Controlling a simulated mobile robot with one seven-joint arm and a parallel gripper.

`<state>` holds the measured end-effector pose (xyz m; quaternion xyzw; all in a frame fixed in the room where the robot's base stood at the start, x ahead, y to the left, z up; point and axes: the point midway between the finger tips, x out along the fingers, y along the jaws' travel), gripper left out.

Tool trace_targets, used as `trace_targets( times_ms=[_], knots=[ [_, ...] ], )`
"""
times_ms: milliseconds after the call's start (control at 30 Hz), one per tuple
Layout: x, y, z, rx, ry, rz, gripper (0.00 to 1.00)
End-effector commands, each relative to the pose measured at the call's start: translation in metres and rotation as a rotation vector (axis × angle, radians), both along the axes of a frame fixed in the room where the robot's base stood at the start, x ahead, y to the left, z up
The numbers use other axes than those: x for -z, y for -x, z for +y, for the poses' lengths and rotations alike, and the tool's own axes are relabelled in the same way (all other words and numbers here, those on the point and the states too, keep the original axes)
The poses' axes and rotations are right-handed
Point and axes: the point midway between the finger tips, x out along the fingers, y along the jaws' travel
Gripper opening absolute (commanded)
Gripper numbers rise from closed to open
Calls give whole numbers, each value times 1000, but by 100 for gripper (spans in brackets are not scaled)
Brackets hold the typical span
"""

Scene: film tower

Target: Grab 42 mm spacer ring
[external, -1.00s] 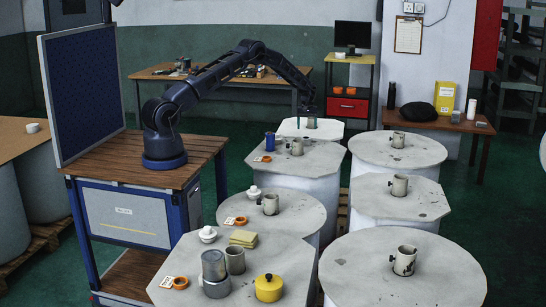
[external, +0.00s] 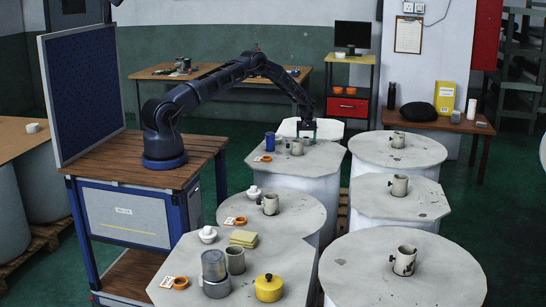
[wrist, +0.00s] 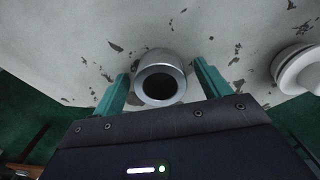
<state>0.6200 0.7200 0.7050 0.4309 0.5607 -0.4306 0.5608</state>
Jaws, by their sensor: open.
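A grey metal ring-shaped piece (wrist: 160,62) with a dark round bore stands on a chipped white top in the wrist view; I take it for the spacer ring, though no size marking shows. My gripper (wrist: 162,75) is open, with one teal finger on each side of it. A gap seems to show on both sides, and I cannot tell whether either finger touches. In the external view my gripper (external: 307,136) is low over the far drum tops, and I cannot make out the ring there.
A white stepped round piece (wrist: 302,70) stands right of the ring. In the external view a mug (external: 297,147), a blue cylinder (external: 269,141) and an orange ring (external: 266,158) sit on the drum top near my gripper. More drums with mugs stand to the right.

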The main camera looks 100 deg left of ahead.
Motion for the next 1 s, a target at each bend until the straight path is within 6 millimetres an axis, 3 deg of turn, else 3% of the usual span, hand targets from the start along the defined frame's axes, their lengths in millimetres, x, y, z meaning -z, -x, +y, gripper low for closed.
trace_targets(
  times_ms=[33, 300, 667, 867, 1000],
  knots=[
    [0, 0, 0, 0, 0, 0, 76],
    [0, 0, 0, 0, 0, 0, 24],
    [-8, 0, 1, 0, -1, -1, 24],
    [-41, 0, 1, 0, -2, -1, 24],
    [-76, -1, 0, 1, -2, 0, 24]
  ],
)
